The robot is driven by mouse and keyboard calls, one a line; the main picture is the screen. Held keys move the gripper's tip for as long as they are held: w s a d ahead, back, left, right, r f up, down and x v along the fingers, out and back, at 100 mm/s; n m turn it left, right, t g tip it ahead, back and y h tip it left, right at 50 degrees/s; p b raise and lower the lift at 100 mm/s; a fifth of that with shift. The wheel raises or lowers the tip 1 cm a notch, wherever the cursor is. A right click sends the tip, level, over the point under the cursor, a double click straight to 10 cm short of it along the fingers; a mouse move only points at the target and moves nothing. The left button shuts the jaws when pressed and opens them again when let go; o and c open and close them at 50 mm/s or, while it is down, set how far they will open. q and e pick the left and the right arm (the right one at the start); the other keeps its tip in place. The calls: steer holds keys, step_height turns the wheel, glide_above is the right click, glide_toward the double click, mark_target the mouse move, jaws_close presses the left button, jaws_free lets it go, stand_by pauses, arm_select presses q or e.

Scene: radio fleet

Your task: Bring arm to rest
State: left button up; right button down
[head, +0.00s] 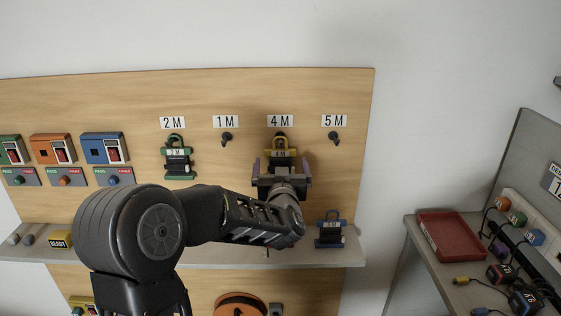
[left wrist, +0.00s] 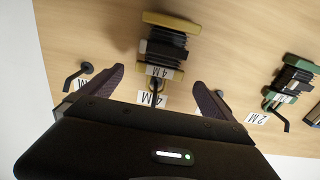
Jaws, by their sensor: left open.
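My left gripper (head: 282,166) is open in front of the board, its fingers on either side of a yellow-ended black bundle labelled 4 M (head: 281,153). The bundle hangs at the hook under the 4 M sign (head: 280,121); the gripper hides its lower part in the head view. In the left wrist view the bundle (left wrist: 168,45) shows between and beyond the spread fingers (left wrist: 158,77), with clear space at both sides. My left arm reaches across the lower middle of the head view. My right gripper is not in view.
A green 2 M bundle (head: 177,160) hangs to the left. The 1 M hook (head: 226,138) and 5 M hook (head: 334,138) are empty. A blue-ended bundle (head: 330,231) stands on the shelf (head: 352,256) below. A red tray (head: 450,234) lies on the right bench.

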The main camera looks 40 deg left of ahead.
arm_select(q)
steer(key=shift+s+d, duration=0.35)
steer(key=shift+s, duration=0.1)
stand_by(0.3)
steer(key=s+d+f+m+g+h, duration=0.15)
steer(key=d+f+h, duration=0.35)
steer(key=d+f, duration=0.65)
steer(key=s+d+f+m+g+h, duration=0.15)
steer(key=d+f+h, duration=0.5)
steer(key=f, duration=0.85)
steer(key=s+d+f+m+g+h, duration=0.1)
steer(key=s+d+f+g, duration=0.2)
steer(key=s+d+f, duration=0.3)
steer(key=s+d+f+g+h, duration=0.1)
steer(key=s+d+f+g, duration=0.3)
steer(key=s, duration=0.9)
steer(key=s+d+f+m+g+h, duration=0.1)
steer(key=s+d+f+g, duration=0.2)
steer(key=s+d+f, duration=0.7)
step_height(320, 180, down, 2)
steer(key=shift+s+d+f+m+g, duration=0.2)
steer(key=shift+m+g, duration=0.1)
steer(key=shift+g, duration=0.1)
steer(key=shift+w+h, duration=0.1)
steer(key=shift+h, duration=0.15)
stand_by(0.9)
